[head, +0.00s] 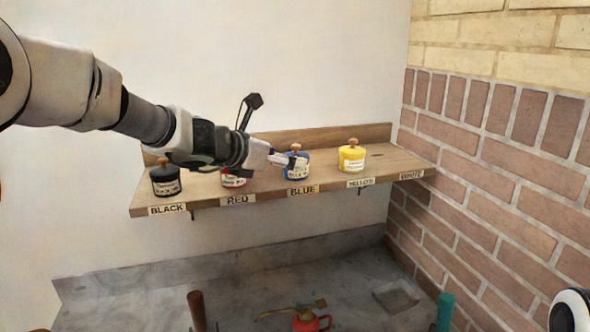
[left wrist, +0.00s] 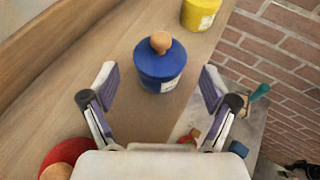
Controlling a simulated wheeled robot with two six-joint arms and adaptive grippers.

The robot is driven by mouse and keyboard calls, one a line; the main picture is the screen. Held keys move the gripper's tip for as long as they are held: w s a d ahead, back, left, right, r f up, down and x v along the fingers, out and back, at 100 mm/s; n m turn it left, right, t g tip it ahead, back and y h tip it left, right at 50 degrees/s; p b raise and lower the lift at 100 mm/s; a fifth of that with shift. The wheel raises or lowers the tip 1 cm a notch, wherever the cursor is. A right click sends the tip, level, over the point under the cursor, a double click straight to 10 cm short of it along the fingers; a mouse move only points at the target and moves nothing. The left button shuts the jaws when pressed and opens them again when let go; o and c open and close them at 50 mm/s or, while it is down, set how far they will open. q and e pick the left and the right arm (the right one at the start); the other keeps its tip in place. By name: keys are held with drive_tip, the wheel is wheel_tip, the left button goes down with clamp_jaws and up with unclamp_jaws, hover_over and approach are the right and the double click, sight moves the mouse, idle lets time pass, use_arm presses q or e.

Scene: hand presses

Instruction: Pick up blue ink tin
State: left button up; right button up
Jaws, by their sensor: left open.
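The blue ink tin (head: 297,172) stands upright on the wooden shelf above the BLUE label, partly hidden by my left gripper (head: 291,160) in the head view. In the left wrist view the blue tin (left wrist: 160,66), with a round wooden knob on its lid and a white label, is ahead of the open fingers of my left gripper (left wrist: 156,85). It stands just beyond the fingertips, roughly centred between them, and nothing is held. My right gripper is not in view.
The shelf (head: 385,170) also holds a black tin (head: 166,183), a red tin (head: 232,182) partly behind my gripper, and a yellow tin (head: 351,159). The place above WHITE is empty. A brick wall (head: 500,170) stands right. A grey bench (head: 240,277) below holds several tools.

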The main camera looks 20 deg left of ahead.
use_arm(q)
drive_tip(key=p+x, duration=0.1)
drive_tip(key=x, duration=0.3)
drive_tip(key=shift+w+d, duration=0.1)
drive_tip(key=shift+w, duration=0.1)
drive_tip(key=shift+s+r, duration=0.1)
drive_tip(key=c, duration=1.5)
